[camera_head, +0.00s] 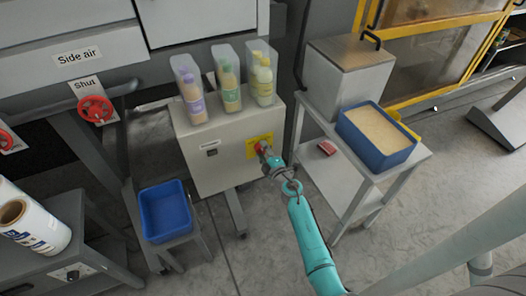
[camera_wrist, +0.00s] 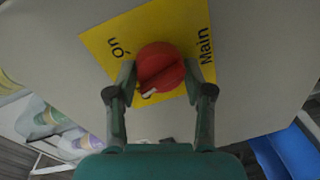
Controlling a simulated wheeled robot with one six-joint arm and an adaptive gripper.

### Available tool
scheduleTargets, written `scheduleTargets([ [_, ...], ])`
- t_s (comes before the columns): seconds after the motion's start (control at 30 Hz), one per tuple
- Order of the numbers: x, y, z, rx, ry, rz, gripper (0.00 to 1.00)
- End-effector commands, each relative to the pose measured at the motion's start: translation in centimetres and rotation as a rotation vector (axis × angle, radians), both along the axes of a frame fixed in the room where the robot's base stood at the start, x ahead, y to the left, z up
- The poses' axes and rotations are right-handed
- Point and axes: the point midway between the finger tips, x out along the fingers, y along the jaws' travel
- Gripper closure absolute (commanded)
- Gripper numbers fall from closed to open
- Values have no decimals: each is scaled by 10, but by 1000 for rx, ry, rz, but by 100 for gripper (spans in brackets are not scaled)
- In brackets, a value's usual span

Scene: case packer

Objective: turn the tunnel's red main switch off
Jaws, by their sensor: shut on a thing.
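The red main switch (camera_head: 259,147) is a round knob on a yellow plate on the front of a grey cabinet. In the wrist view the red knob (camera_wrist: 160,66) sits in the middle of the yellow plate (camera_wrist: 103,40), with "On" to its left and "Main" to its right. A pale mark shows at the knob's lower left edge. My gripper (camera_wrist: 160,72) has a finger on each side of the knob and is shut on it. In the head view my gripper (camera_head: 266,152) reaches the cabinet front and partly hides the plate.
Several bottles in clear cases (camera_head: 229,80) stand on the cabinet (camera_head: 207,171). A blue bin (camera_head: 166,211) is at lower left. A white trolley (camera_head: 345,212) with a blue tray (camera_head: 381,155) stands to the right. Red handwheels (camera_head: 95,109) are at far left.

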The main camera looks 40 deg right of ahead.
Motion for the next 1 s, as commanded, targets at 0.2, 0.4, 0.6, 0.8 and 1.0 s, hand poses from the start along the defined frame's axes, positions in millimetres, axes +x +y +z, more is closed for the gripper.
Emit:
scheduleTargets([
  [0.2,2,1,2,-189,51,1,83],
  [0.4,2,2,2,-332,92,3,83],
  [0.6,2,2,2,-432,120,3,83],
  [0.8,2,3,1,-485,135,4,83],
  [1.0,2,3,1,-503,141,5,83],
])
